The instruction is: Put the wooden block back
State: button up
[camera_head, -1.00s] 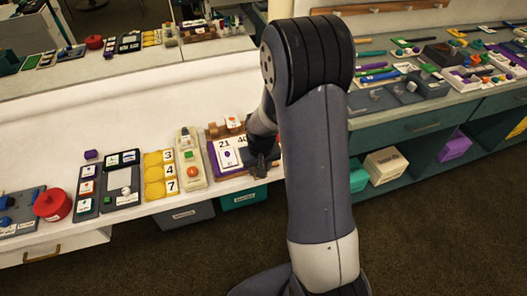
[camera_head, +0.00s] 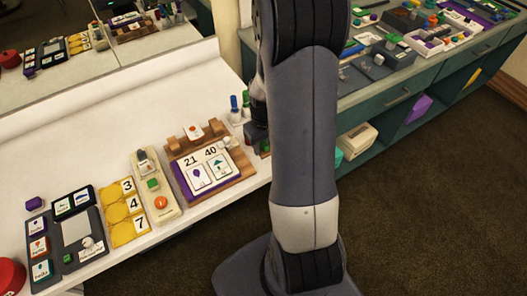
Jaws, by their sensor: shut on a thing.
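My gripper (camera_head: 257,137) is just right of the wooden tray (camera_head: 243,174), near the back of the white counter. My own arm covers much of it. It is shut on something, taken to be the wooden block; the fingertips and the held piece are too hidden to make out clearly. The tray has a purple left side, a board with the numbers 21 and 40, and two picture cards. Wooden pieces (camera_head: 178,143) stand at its back edge, with a small card (camera_head: 193,131) between them. A small white figure (camera_head: 227,141) is at its right.
Blue and green upright pieces (camera_head: 240,104) stand just behind my gripper. Left of the tray are a beige panel (camera_head: 163,213), yellow number tiles (camera_head: 126,207) and dark card boards (camera_head: 60,212). A mirror runs behind the counter. The white counter at back left is bare.

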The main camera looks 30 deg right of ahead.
aim_at(264, 153)
jog(key=shift+f, duration=2.35)
jog(key=shift+f, duration=0.2)
jog(key=o, duration=0.6)
jog(key=shift+r, duration=0.1)
jog(key=shift+r, duration=0.1)
notch_tip(264, 153, up, 12)
jog(key=shift+r, duration=0.1)
jog(key=shift+f, duration=0.2)
